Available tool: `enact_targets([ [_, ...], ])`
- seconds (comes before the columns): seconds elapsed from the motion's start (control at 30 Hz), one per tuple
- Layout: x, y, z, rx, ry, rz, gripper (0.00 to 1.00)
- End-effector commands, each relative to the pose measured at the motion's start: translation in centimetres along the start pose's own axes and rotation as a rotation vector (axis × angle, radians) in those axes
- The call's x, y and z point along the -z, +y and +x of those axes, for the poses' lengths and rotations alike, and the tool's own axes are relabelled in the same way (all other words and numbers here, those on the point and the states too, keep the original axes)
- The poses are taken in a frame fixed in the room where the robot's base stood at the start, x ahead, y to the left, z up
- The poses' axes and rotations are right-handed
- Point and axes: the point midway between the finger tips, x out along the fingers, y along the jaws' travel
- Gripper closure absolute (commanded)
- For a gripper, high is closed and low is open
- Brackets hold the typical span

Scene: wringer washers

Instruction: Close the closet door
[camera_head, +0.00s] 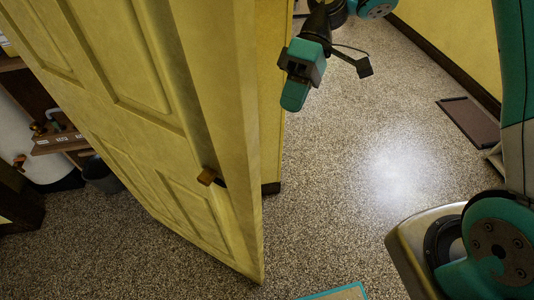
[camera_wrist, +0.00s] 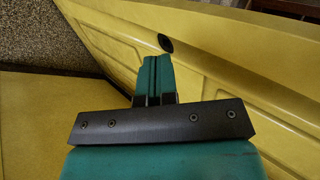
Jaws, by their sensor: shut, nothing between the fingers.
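The yellow panelled closet door (camera_head: 150,110) stands open and fills the left of the head view, its free edge toward the middle. A small brown knob (camera_head: 207,176) sits near that edge. My gripper (camera_head: 294,95) is shut and empty, just right of the door's edge in the head view. In the wrist view, the shut green fingers (camera_wrist: 157,72) point along the yellow panelled door (camera_wrist: 225,65). I cannot tell whether the fingers touch the door.
Left of the door, a white tank (camera_head: 40,165), a brown shelf (camera_head: 62,142) and a dark bucket (camera_head: 101,175) stand in the recess. A dark mat (camera_head: 470,121) lies by the right wall. The speckled floor (camera_head: 345,190) between is clear.

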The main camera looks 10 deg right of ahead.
Motion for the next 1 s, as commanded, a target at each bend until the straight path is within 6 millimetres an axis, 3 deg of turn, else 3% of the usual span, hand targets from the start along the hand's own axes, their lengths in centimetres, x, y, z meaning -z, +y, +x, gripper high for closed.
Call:
enact_targets([
  [0.1,-0.1,0.0,2.8,0.003,-0.005,0.001,1.0],
  [0.37,-0.1,-0.3,8.0,0.001,-0.004,0.001,1.0],
  [0.6,0.0,-2.4,10.0,-0.001,-0.002,0.0,1.0],
  [1.0,0.0,-2.7,10.5,-0.001,0.0,0.001,1.0],
])
